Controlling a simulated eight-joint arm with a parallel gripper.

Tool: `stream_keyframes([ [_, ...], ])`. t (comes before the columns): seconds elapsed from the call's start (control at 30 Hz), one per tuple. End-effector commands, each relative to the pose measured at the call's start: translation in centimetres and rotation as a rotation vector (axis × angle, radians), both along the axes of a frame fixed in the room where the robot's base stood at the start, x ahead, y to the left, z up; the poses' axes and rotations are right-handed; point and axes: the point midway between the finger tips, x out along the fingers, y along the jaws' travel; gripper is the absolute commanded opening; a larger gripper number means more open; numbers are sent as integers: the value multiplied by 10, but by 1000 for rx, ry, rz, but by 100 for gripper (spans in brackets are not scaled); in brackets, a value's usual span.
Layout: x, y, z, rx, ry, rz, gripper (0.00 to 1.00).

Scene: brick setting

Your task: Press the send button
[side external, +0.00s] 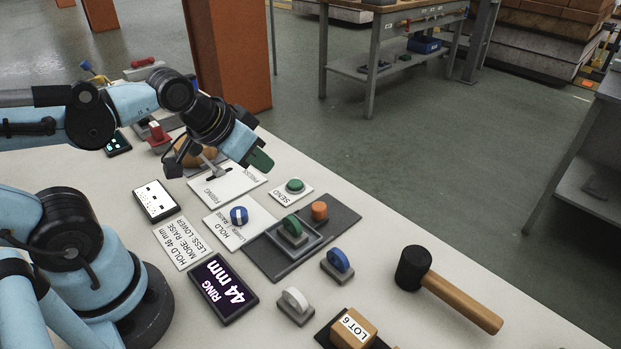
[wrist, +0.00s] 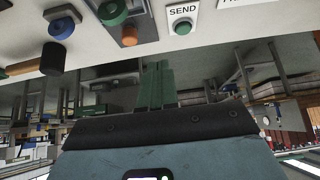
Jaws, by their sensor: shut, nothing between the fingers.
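The send button is a green round cap (side external: 295,185) on a white plate marked SEND, near the far edge of the table in the side view. In the wrist view the green cap (wrist: 183,28) shows at the top with its label. My gripper (side external: 262,160) is above the table, up and to the left of the button in the side view, apart from it. Its green fingers (wrist: 155,85) are shut and empty. Nothing hides the button.
A grey mat (side external: 345,218) with green and orange pieces lies close to the button.

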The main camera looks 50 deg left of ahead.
Motion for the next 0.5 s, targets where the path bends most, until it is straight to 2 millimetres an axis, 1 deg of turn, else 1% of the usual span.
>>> stream_keyframes([
  [0.13, 4, 2, 3, 2, 14, 2, 0],
  [0.23, 11, 6, 8, 6, 44, 5, 0],
  [0.5, 42, 23, 22, 12, 173, 9, 0],
])
